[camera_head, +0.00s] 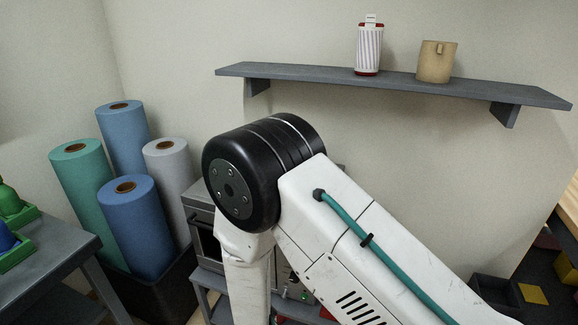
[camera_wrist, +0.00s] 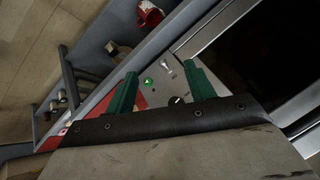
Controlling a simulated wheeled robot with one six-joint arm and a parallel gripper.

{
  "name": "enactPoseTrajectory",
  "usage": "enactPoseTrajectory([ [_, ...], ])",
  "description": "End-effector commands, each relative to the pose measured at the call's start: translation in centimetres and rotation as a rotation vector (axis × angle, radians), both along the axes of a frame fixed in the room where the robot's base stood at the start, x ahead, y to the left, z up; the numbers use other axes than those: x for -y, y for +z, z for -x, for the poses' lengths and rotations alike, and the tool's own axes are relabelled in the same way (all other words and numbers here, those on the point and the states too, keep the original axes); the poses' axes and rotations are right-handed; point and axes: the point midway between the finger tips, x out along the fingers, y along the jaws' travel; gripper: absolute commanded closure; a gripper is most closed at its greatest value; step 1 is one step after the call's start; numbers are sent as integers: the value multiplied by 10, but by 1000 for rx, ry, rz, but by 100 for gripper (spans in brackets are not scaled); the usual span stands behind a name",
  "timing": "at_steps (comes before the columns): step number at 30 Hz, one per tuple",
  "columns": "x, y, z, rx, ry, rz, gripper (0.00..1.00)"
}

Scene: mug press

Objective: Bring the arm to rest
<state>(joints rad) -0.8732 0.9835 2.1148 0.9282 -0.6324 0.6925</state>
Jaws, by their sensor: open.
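My arm crosses the middle of the head view, white with a black joint, and bends downward in front of a grey machine (camera_head: 204,216). My gripper (camera_wrist: 160,69) shows in the wrist view as two green fingers held well apart, with nothing between them. Beyond the fingers is the machine's front panel (camera_wrist: 160,92), with a green triangle button and a dark knob. My arm hides much of the machine in the head view, and the gripper cannot be seen there.
A wall shelf (camera_head: 300,78) carries a striped canister (camera_head: 368,50) and a tan mug (camera_head: 437,62). Rolls (camera_head: 140,228) stand in a dark bin at left, beside a grey table (camera_head: 50,262). A red container (camera_wrist: 150,14) lies near the machine in the wrist view.

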Motion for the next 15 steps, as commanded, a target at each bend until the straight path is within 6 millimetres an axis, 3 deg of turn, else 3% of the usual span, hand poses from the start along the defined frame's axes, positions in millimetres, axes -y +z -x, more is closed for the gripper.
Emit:
enactPoseTrajectory([
  [3, -8, 43, 13, -202, 185, -9, 46],
  [7, 0, 95, 30, -371, 381, -8, 46],
  [11, 23, 152, 47, -492, 555, 2, 46],
  [15, 61, 212, 68, -589, 720, 26, 46],
])
